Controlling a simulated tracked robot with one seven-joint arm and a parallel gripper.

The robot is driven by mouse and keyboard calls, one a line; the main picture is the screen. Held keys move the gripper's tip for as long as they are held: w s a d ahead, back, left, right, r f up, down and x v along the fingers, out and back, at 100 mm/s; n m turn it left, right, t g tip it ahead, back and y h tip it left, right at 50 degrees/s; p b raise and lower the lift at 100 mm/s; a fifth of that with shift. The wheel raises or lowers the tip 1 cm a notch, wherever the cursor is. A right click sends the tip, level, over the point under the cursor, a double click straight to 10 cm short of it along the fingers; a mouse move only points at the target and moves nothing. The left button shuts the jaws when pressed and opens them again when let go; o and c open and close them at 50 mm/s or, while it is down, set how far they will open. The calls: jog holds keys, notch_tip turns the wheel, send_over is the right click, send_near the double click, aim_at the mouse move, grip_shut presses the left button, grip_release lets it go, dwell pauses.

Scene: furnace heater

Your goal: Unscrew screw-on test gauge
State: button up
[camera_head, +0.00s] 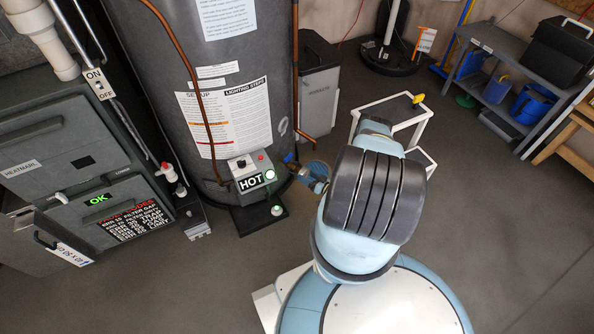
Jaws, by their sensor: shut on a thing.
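My gripper (298,168) is small and partly hidden at the lower right side of the dark grey water heater tank (236,62), beyond my arm. It is shut on the test gauge at the tank's side. The gauge and fingertips are too small and covered to make out clearly. I cannot tell whether the gauge is still threaded on its fitting. A control box (250,170) with a "HOT" label and a green light sits on the tank front, left of my gripper.
A furnace cabinet (70,150) with an "OK" display stands at left. Copper pipes (297,70) run beside the tank. A grey bin (318,90), a white cart frame (392,112) and a shelf (505,65) stand behind and right.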

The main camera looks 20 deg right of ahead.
jog(key=o, duration=1)
jog(key=shift+m, duration=0.7)
jog(key=shift+m, duration=0.8)
jog(key=shift+m, duration=0.7)
